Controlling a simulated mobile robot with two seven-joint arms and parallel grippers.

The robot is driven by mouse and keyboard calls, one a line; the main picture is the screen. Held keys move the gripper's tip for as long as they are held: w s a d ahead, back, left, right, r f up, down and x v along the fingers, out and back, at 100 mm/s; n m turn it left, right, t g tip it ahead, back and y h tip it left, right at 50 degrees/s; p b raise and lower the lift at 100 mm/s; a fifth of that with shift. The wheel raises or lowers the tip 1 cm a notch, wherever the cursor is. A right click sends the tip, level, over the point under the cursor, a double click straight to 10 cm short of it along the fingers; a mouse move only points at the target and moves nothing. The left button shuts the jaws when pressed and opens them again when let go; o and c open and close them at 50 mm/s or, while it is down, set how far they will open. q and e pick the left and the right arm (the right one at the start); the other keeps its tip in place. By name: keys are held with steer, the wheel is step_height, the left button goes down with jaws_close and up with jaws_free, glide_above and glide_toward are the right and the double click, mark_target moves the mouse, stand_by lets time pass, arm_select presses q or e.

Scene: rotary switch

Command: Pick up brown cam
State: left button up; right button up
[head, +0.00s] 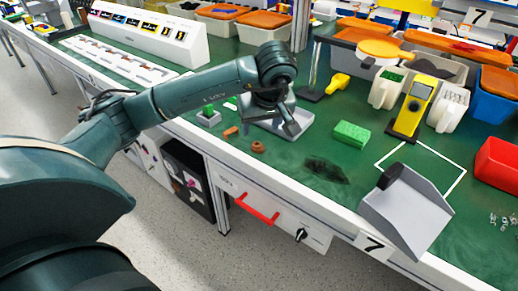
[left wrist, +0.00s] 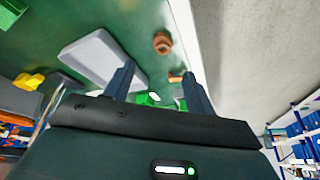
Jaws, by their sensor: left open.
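The brown cam (head: 258,146), a small round brown part, lies on the green bench top near its front edge. It also shows in the left wrist view (left wrist: 162,42), beyond the fingertips. A smaller orange-brown piece (head: 231,131) lies to its left; it also shows in the wrist view (left wrist: 176,79). My left gripper (head: 287,125) points down over the grey tray, to the right of and behind the cam in the head view. In the wrist view its two fingers (left wrist: 158,68) are apart with nothing held between them. My right gripper is not in view.
The grey tray (head: 302,119) lies beside the cam. A small planter-like block (head: 208,117) stands to the left, a green brick (head: 351,133) to the right. A dark patch (head: 325,170) lies nearer the front edge.

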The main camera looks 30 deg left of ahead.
mark_target(258, 144)
arm_select(q)
steer(key=shift+x, duration=0.8)
steer(key=f, duration=0.4)
steer(key=shift+w+a+f, duration=0.15)
steer(key=shift+a, duration=0.2)
steer(key=shift+w+a+f, duration=0.15)
steer(key=shift+f, duration=0.3)
steer(key=shift+c, duration=0.4)
steer(key=c, duration=1)
steer(key=shift+o, duration=0.2)
